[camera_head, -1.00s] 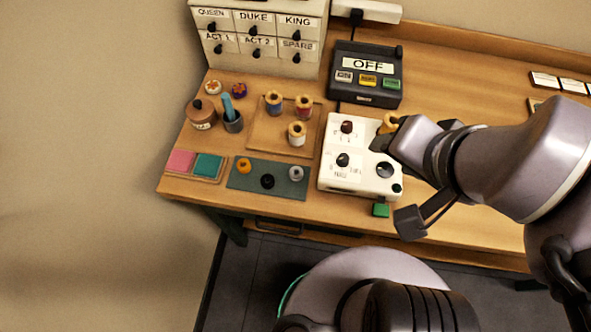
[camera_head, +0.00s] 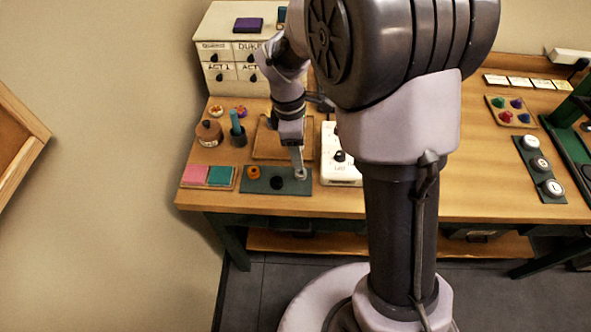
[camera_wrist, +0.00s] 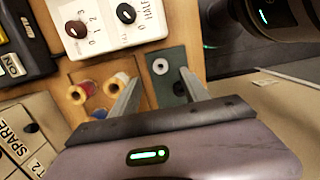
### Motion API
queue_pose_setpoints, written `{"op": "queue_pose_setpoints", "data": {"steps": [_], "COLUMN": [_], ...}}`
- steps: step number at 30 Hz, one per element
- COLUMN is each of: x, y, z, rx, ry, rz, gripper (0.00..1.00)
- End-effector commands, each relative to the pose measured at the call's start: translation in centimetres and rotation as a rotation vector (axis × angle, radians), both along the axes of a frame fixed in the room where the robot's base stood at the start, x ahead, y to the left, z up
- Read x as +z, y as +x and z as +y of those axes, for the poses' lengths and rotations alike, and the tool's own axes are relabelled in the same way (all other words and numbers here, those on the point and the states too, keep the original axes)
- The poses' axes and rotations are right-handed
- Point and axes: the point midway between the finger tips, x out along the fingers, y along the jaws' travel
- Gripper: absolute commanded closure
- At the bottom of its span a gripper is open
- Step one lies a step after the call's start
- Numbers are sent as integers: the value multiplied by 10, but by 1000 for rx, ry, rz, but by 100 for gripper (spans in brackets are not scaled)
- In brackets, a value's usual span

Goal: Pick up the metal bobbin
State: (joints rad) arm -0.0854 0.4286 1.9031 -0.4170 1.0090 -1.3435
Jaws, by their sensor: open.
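The metal bobbin (camera_wrist: 160,66), a small silver-grey ring, lies on the dark green mat (camera_wrist: 171,55) in the wrist view. In the head view the metal bobbin (camera_head: 300,175) is at the mat's right end, partly covered by a finger. My gripper (camera_wrist: 160,76) is open and empty, its two fingertips on either side of the bobbin in the picture. In the head view my gripper (camera_head: 298,168) points down at that end of the mat. I cannot tell the height left between fingertips and mat. A black bobbin (camera_head: 277,183) and an orange bobbin (camera_head: 253,172) share the mat.
Thread spools (camera_wrist: 117,83) stand on a wooden tray beside the mat. A white control box (camera_wrist: 100,22) with knobs is close by. My arm hides the table's middle.

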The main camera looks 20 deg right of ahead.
Motion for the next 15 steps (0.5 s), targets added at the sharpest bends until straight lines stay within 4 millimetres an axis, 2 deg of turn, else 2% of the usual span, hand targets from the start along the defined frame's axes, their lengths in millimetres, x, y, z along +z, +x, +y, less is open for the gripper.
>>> {"op": "queue_pose_setpoints", "data": {"steps": [1,8,15], "x": [-17,-40,-85], "y": [-1,-1,-1], "z": [-1,-4,-6], "rx": [1,-1,-2], "ry": [0,1,1], "rz": [2,-1,1], "gripper": [46,46,46]}}
